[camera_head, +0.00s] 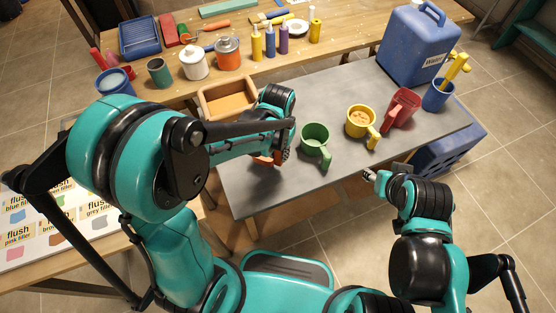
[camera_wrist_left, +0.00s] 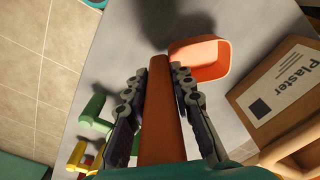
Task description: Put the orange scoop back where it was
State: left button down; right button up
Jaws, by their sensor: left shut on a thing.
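The orange scoop shows in the left wrist view, its cup (camera_wrist_left: 200,73) open towards the camera and its long handle (camera_wrist_left: 160,115) between my left fingers. My left gripper (camera_wrist_left: 156,85) is shut on that handle. In the head view my left gripper (camera_head: 283,150) is over the left part of the grey table, and only a bit of the orange scoop (camera_head: 264,160) shows below my wrist. I cannot tell whether the scoop touches the tabletop. My right gripper (camera_head: 374,177) hangs near the table's front edge, apart from the scoops; its fingers are too small to read.
On the grey table (camera_head: 270,197), a green scoop (camera_head: 315,136), yellow scoop (camera_head: 360,121) and red scoop (camera_head: 402,107) stand in a row right of my left gripper. A plaster box (camera_head: 228,98) is behind it. A blue water jug (camera_head: 413,47) and blue cup (camera_head: 437,97) stand at the right.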

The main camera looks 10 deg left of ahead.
aim_at(278, 160)
pick_arm(q)
jog(key=shift+f+b, duration=0.85)
jog(key=shift+f, duration=1.15)
jog(key=shift+f, duration=0.15)
jog(key=c, duration=1.3)
grip_release()
